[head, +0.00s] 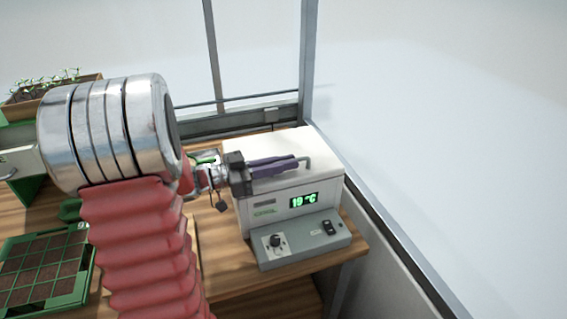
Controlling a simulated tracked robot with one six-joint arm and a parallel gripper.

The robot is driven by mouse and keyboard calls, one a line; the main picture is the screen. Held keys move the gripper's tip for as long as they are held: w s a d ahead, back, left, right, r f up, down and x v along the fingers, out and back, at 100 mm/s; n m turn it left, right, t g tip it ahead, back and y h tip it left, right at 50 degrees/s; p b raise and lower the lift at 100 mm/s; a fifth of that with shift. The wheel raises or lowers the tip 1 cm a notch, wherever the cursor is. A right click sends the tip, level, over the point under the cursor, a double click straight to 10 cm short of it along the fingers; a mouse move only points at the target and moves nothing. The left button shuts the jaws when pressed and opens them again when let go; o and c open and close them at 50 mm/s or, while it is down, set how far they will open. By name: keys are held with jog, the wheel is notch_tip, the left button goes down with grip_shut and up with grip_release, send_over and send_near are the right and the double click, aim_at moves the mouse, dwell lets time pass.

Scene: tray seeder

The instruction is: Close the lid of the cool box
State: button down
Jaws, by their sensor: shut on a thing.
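The cool box (262,218) is white with a green "19 °C" display on its front, and stands at the right end of the wooden bench. Its white lid (318,150) lies over the top and looks flat or nearly so. I cannot tell whether a small gap is left under it. My gripper (297,163), with purple fingers, reaches across the lid from the left. It is shut on a grey bent handle (308,160) at the lid. The fingers hide part of the lid and the handle.
A grey control panel (300,242) with a knob and a switch sits in front of the box. A green seed tray (45,268) lies at lower left, and a planter with seedlings (48,88) stands behind. A window frame (306,70) rises close behind the box.

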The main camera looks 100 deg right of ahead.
jog(key=shift+f, duration=0.25)
jog(key=c, duration=1.8)
grip_release()
jog(key=shift+r, duration=0.1)
jog(key=shift+c, duration=0.2)
jog(key=w+a, duration=0.2)
jog(key=w, duration=1.1)
jog(key=shift+w, duration=0.3)
jog(key=shift+a, duration=0.1)
